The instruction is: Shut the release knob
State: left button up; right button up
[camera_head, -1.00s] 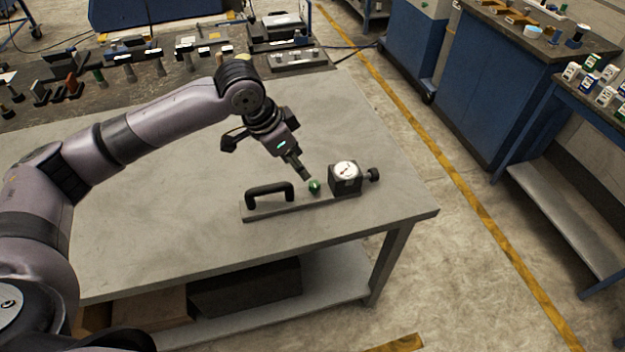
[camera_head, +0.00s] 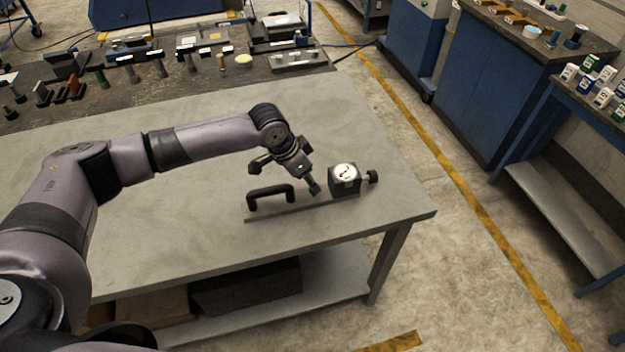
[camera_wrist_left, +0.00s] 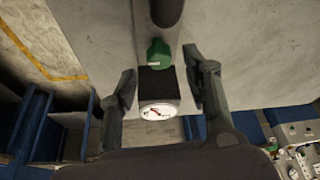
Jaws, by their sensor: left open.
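The fixture is a flat grey bar (camera_head: 290,209) on the table with a black arched handle (camera_head: 270,193) at its left. A dark block with a white dial (camera_head: 345,171) and a black side knob (camera_head: 373,177) is at its right. A small green knob stands between handle and block; it shows clearly in the left wrist view (camera_wrist_left: 159,53). My left gripper (camera_head: 312,187) points down over the green knob and mostly hides it in the head view. In the wrist view its fingers (camera_wrist_left: 159,66) are apart, one on each side, with visible gaps to the knob. My right gripper is not in view.
The grey table (camera_head: 200,220) is clear around the fixture, and its right edge is close beyond the black side knob. A dark bench (camera_head: 210,75) with several tools stands behind. Blue cabinets (camera_head: 480,105) are farther right.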

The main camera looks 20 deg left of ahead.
pick_arm(q)
jog(key=shift+x, duration=1.7)
jog(key=shift+c, duration=0.6)
grip_shut()
